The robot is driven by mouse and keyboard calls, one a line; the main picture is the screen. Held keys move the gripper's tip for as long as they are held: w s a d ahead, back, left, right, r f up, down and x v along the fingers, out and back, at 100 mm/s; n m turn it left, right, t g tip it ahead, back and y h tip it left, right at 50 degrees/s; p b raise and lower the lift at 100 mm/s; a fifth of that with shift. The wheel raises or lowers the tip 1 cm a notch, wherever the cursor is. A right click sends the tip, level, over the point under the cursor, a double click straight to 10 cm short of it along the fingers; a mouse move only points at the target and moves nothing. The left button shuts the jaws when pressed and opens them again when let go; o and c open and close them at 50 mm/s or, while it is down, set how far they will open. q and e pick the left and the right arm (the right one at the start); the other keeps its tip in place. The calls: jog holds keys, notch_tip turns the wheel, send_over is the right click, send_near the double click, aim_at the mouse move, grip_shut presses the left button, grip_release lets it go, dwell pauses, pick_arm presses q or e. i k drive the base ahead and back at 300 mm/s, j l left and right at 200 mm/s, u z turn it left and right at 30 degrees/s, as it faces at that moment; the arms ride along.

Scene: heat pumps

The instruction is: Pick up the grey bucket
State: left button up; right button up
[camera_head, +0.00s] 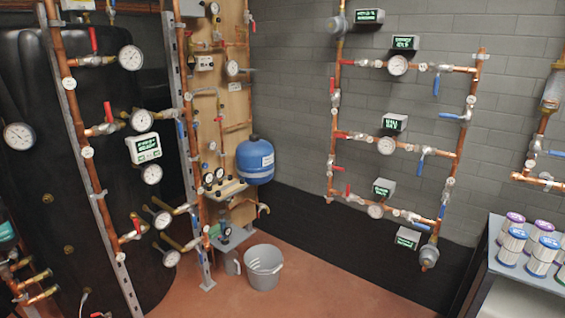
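The grey bucket (263,268) stands upright on the reddish floor in the lower middle of the head view. Its open top faces up and it looks empty from here. It sits beside the foot of the copper pipe frame, below the blue tank. Neither of my grippers shows in this view, so nothing of mine is seen touching the bucket.
A blue tank (255,160) hangs above the bucket. A grey container (232,263) stands just left of it. Copper pipe frames with gauges rise at left. A bench (524,278) with several filter cartridges is at right. Floor (330,290) right of the bucket is clear.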

aim_at(262, 262)
jog(key=i+j+z, duration=0.1)
jog(key=i, duration=1.4)
jog(key=i+j+z, duration=0.15)
jog(key=i+z, duration=0.15)
jog(key=i, duration=0.2)
jog(key=i+j+z, duration=0.3)
jog(key=i, duration=0.25)
jog(key=i+j+z, duration=0.25)
jog(key=i, duration=0.2)
